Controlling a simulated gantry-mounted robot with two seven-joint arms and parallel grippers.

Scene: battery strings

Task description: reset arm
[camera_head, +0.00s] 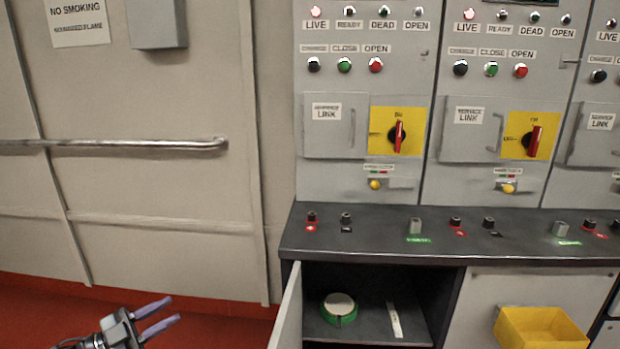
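My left gripper (166,317) shows at the lower left, in front of the wall and over the red floor. Its two purple-grey fingers are apart with nothing between them. It is well to the left of the open cabinet and touches nothing. My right gripper is not in the view.
Control panels (362,100) with lamps and red rotary switches stand above a dark counter (380,236). Below it, an open cupboard door (288,315) juts out; inside are a green tape roll (339,310) and a white strip (394,320). A yellow bin (540,328) is at right. A handrail (120,144) crosses the wall.

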